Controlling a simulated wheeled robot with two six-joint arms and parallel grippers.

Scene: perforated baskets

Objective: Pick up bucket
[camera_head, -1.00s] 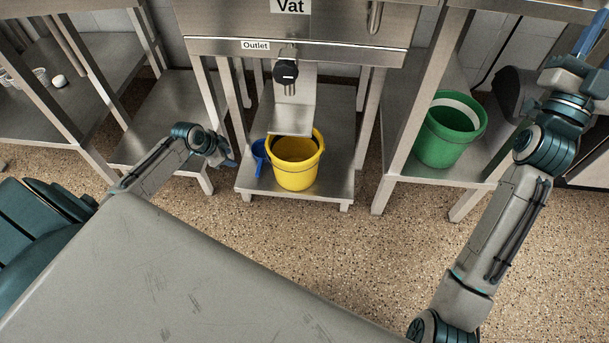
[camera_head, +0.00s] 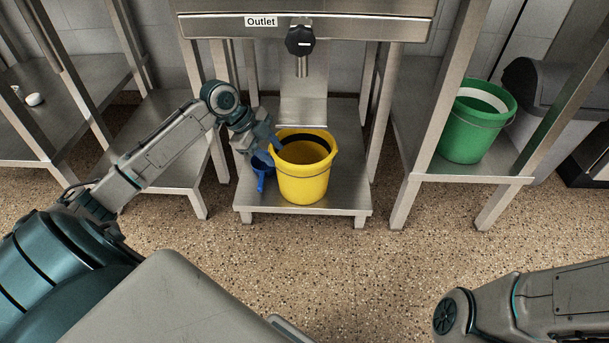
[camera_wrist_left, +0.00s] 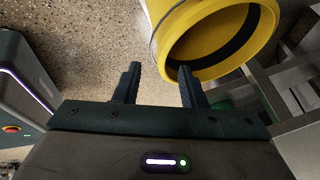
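The yellow bucket (camera_head: 303,182) stands upright on the low steel shelf under the vat outlet. My left gripper (camera_head: 268,143) is at the bucket's left rim. In the left wrist view its two fingers (camera_wrist_left: 157,84) are apart, so it is open. The right-hand finger overlaps the near rim of the yellow bucket (camera_wrist_left: 190,32), and the other finger is outside the bucket. I cannot tell whether either finger touches the wall. My right gripper is out of view; only part of the right arm shows at the lower right.
A green bucket (camera_head: 467,138) stands on the right shelf. The black outlet valve (camera_head: 300,42) hangs above the yellow bucket. The steel legs flank the shelf; the speckled floor in front is clear.

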